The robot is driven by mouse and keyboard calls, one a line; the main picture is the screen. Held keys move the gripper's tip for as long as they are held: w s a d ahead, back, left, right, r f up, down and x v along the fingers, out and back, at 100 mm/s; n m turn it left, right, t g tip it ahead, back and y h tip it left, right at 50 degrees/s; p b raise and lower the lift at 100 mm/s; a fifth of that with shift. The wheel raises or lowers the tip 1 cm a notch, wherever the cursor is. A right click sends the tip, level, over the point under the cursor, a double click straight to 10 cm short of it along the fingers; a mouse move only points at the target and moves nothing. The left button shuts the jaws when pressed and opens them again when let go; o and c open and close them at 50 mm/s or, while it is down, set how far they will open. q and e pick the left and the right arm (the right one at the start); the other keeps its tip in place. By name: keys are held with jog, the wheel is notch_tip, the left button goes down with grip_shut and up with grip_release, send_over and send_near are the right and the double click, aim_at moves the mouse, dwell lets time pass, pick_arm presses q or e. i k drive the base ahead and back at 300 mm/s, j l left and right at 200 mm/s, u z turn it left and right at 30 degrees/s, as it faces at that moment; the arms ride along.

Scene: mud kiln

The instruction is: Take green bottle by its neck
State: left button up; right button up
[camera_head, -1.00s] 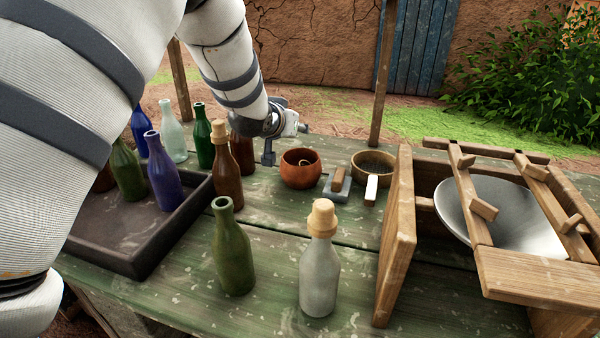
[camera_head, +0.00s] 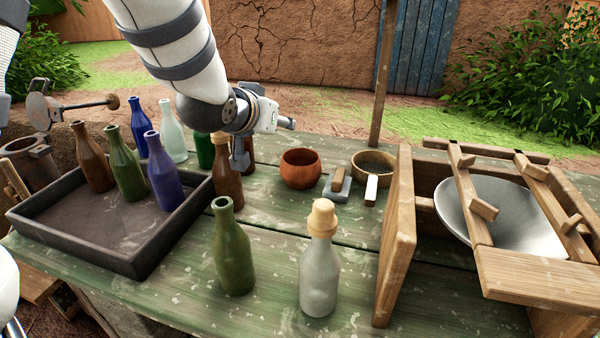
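An olive-green bottle (camera_head: 233,257) without a cork stands upright at the front of the table. Another olive-green bottle (camera_head: 126,170) stands in the dark tray. A darker green bottle (camera_head: 205,151) stands behind, partly hidden by other bottles and my gripper. My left gripper (camera_head: 264,143) is above the back of the table, over a corked brown bottle (camera_head: 228,180) and partly covering it. Its two fingers look spread apart with nothing between them. Whether it touches the brown bottle is unclear. My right gripper is out of view.
The dark tray (camera_head: 150,262) also holds brown and blue bottles. A corked whitish bottle (camera_head: 319,275) stands right of the front green one. An orange-brown bowl (camera_head: 301,170) and a wooden rack (camera_head: 397,235) with a metal dish are further right. The table between them is partly clear.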

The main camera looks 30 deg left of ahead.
aim_at(231, 248)
jog(key=k+l, duration=0.15)
jog(key=k, duration=0.35)
jog(key=k+l, duration=0.2)
jog(key=k, duration=0.25)
